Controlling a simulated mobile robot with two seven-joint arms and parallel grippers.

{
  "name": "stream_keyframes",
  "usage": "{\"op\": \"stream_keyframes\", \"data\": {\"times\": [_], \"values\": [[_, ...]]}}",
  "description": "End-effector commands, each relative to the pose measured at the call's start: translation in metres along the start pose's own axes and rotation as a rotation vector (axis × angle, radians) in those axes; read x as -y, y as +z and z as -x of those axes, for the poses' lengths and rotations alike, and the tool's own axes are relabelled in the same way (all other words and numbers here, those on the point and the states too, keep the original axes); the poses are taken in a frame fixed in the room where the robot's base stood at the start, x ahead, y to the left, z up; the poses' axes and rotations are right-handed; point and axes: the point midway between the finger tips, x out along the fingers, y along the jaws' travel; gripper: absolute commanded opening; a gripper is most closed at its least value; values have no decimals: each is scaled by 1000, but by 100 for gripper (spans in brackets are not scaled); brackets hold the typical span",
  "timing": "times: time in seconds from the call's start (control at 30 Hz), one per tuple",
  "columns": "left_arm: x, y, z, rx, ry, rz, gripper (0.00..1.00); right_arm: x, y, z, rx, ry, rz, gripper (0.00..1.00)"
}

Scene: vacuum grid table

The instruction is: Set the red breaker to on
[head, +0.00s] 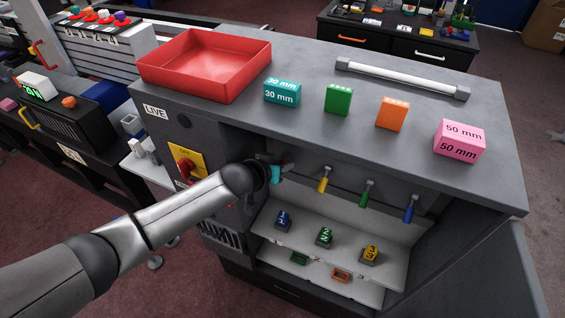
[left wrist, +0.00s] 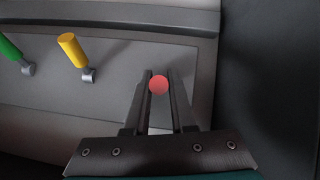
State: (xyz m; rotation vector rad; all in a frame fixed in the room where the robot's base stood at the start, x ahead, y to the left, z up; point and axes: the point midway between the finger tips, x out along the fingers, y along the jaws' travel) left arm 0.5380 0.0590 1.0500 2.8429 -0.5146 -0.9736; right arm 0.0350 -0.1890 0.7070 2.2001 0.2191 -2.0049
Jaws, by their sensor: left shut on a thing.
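The red breaker (left wrist: 159,85) shows in the left wrist view as a round red handle end, seen almost end-on between my fingers. Its stem and base are hidden there. My left gripper (left wrist: 160,78) is shut on it. In the head view my left gripper (head: 280,168) is inside the cabinet's upper opening, at the left end of the lever row; my arm and hand hide most of the red breaker there. The yellow breaker (head: 323,180), green breaker (head: 366,191) and blue breaker (head: 410,210) hang to the right. My right gripper is not in view.
A red rotary switch on a yellow plate (head: 200,160) is left of the opening, close to my arm. Labelled blocks (head: 323,237) stand on the shelves below. The grey cabinet top (head: 235,125) holds a red tray (head: 196,84), several blocks and a white bar (head: 400,78).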

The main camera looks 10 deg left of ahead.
Motion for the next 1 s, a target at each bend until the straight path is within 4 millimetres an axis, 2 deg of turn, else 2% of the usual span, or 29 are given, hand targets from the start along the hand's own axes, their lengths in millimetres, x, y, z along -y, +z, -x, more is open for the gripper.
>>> {"op": "stream_keyframes", "data": {"times": [0.23, 0.27, 0.5, 0.83, 1.0], "values": [[0, 1, 0, 2, -1, 0, 0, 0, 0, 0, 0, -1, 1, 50], [0, 1, 0, 2, -1, 0, 26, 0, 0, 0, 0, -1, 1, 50], [0, 1, 0, 1, -1, 0, 53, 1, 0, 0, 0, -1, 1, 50], [0, 0, 2, 0, 0, 0, 53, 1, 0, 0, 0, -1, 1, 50], [0, 0, 14, 1, 0, 2, 53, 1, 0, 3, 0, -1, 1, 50]]}}
